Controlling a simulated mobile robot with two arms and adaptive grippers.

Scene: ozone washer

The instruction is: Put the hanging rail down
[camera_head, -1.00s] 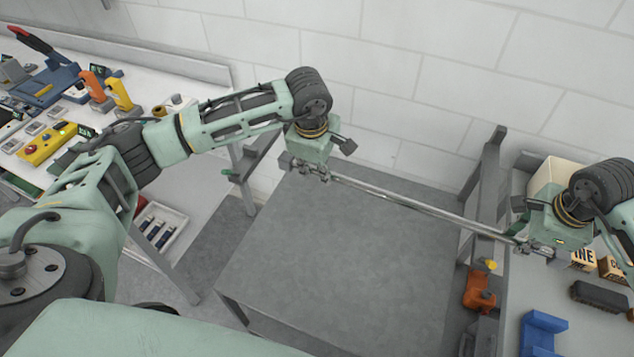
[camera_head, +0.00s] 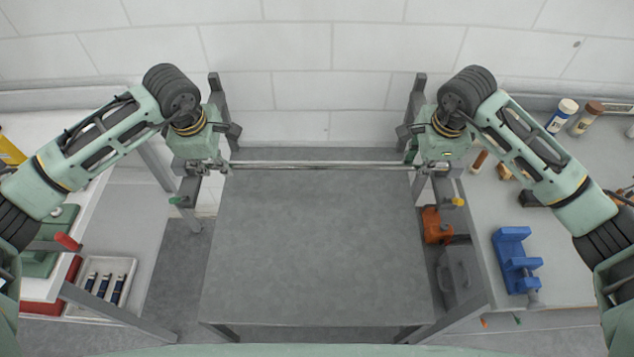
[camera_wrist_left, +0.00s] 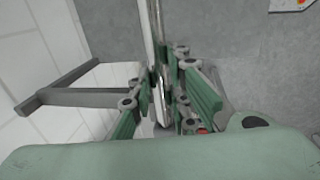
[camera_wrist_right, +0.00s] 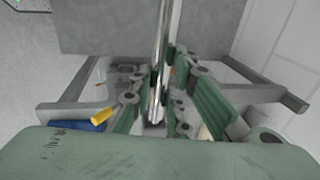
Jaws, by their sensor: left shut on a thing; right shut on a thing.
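The hanging rail (camera_head: 320,165) is a thin metal bar. It runs level across the far part of the grey table in the head view, between my two grippers. My left gripper (camera_head: 197,170) is shut on its left end, and my right gripper (camera_head: 436,168) is shut on its right end. The rail also shows between the fingers in the left wrist view (camera_wrist_left: 150,35) and the right wrist view (camera_wrist_right: 165,40). Grey upright posts stand behind each gripper, the left post (camera_head: 215,95) and the right post (camera_head: 417,95). Whether the rail touches the posts is hard to tell.
The grey table (camera_head: 315,250) below the rail is bare. On the right bench are a blue clamp-like block (camera_head: 512,250) and bottles (camera_head: 563,115). An orange container (camera_head: 436,226) sits beside the table. A white tray (camera_head: 122,285) is at lower left.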

